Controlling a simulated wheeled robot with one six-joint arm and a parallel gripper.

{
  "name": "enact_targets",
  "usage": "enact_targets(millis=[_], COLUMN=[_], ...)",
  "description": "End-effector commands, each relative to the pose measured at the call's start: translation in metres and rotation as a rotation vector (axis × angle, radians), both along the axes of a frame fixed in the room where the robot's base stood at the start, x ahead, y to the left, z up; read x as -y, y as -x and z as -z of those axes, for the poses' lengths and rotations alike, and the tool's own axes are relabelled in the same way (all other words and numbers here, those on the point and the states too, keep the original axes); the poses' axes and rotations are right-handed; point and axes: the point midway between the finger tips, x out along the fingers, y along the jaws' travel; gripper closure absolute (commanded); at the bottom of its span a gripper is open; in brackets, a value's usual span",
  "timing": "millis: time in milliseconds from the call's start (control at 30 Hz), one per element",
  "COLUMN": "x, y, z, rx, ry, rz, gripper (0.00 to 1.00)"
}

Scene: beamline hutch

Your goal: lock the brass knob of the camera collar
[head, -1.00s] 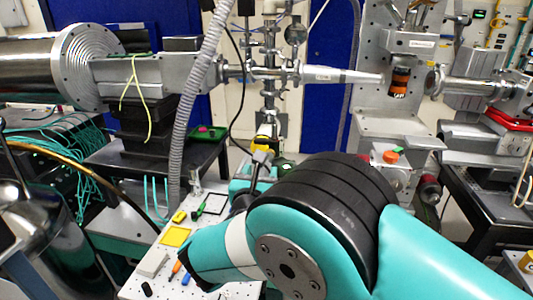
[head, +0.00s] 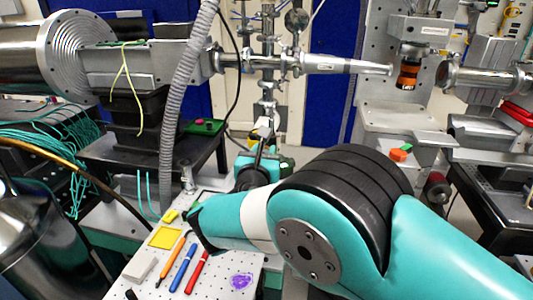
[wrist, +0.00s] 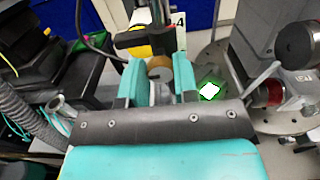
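My gripper (wrist: 160,78) shows in the wrist view with its two teal fingers well apart. A round brass-coloured knob (wrist: 159,64) shows between the fingertips, near both inner faces. I see no clear grip on it, and I cannot tell whether a finger touches it. A dark part with a red patch (wrist: 138,36) and a yellow part lie just beyond the knob; I cannot make out the collar's outline. In the head view my gripper (head: 258,168) is small and far off, at the stand below the beam pipe, and the knob is hidden there.
A white breadboard (head: 218,277) at the front holds a yellow square (head: 166,237), screwdriver-like tools (head: 183,267) and a purple item (head: 241,281). A grey corrugated hose (head: 178,110) hangs at left. A sample stage (head: 408,120) stands at right of my arm.

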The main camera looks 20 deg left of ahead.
Motion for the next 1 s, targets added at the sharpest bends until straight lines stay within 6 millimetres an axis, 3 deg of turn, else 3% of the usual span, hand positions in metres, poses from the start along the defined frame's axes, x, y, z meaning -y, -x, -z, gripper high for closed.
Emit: enact_targets(millis=[367,1000], x=[0.0024,0.0041], y=[-0.0010,-0.0013], z=[0.0013,0.0024], rx=[-0.002,-0.024], ry=[-0.034,-0.424], rz=[0.002,0.002], gripper=[0.95,0.95])
